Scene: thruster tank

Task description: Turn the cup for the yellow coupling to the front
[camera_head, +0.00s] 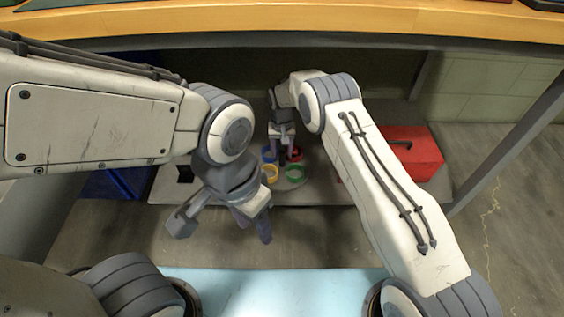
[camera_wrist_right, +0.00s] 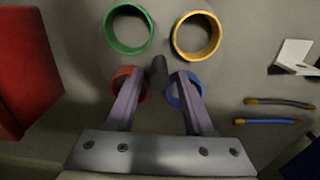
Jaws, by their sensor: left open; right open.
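The yellow cup (camera_head: 270,173) is an open ring at the front left of a square cluster in the head view. The green cup (camera_head: 294,173) is at the front right. The blue cup (camera_head: 269,154) and red cup (camera_head: 296,152) are behind them. My right gripper (camera_head: 283,158) is open and points down over the cluster's back. In the right wrist view, its fingers (camera_wrist_right: 157,82) overlap the red and blue cups, with a dark post (camera_wrist_right: 159,72) between them. The yellow cup (camera_wrist_right: 196,35) lies beyond. Contact cannot be told. My left gripper (camera_head: 254,226) is open and empty, in front of the cups.
A red box (camera_head: 412,152) stands on the right, a blue box (camera_head: 118,183) on the left. A dark cable and a blue cable (camera_wrist_right: 270,122) with orange ends lie beside the cups, near a white part (camera_wrist_right: 294,56). A bench top (camera_head: 300,22) overhangs the back.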

